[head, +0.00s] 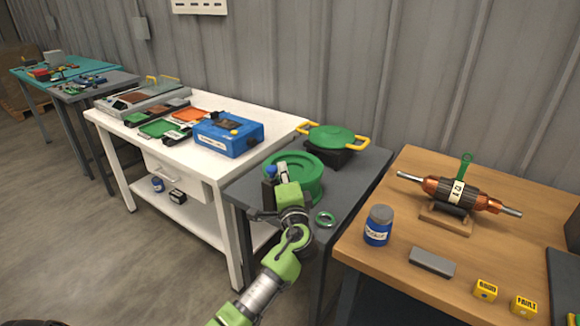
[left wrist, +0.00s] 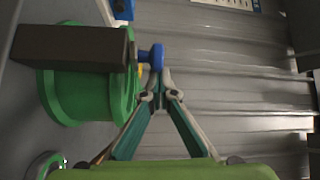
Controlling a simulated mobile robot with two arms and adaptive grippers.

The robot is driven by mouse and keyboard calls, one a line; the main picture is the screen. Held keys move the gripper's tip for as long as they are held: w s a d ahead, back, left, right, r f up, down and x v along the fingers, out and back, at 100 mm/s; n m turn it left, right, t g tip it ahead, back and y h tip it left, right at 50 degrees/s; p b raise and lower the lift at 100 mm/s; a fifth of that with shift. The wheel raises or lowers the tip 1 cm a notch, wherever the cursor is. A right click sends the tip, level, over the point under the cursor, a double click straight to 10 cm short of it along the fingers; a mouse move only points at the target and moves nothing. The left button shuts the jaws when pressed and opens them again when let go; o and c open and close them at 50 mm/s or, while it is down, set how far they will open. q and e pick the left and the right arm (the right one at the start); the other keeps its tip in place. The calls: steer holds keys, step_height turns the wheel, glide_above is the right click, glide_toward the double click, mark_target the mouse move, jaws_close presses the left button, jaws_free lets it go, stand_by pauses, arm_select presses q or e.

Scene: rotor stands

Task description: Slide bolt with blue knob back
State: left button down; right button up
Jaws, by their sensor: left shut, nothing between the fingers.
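The bolt's blue knob (head: 271,170) stands at the near left side of the green drum-like housing (head: 305,178) on the dark grey table. In the left wrist view the blue knob (left wrist: 152,56) sticks out to the right of a dark block (left wrist: 75,47), in front of the green housing (left wrist: 65,100). A bit of yellow shows by the knob. My left gripper (left wrist: 159,88) is shut and empty. Its fingertips are right beside the knob; I cannot tell if they touch it. In the head view my left gripper (head: 280,178) partly hides the block. My right gripper is not in view.
The wooden table (head: 470,250) at right holds a copper rotor (head: 458,193) and a blue jar (head: 378,226). A white bench (head: 140,138) stands at left.

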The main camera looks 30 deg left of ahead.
mark_target(275, 170)
arm_select(q)
steer(key=shift+f, duration=0.1)
steer(key=shift+s+a, duration=0.1)
steer(key=shift+s, duration=1.45)
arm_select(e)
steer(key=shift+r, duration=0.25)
arm_select(q)
steer(key=shift+w+a, duration=0.1)
steer(key=shift+w, duration=0.05)
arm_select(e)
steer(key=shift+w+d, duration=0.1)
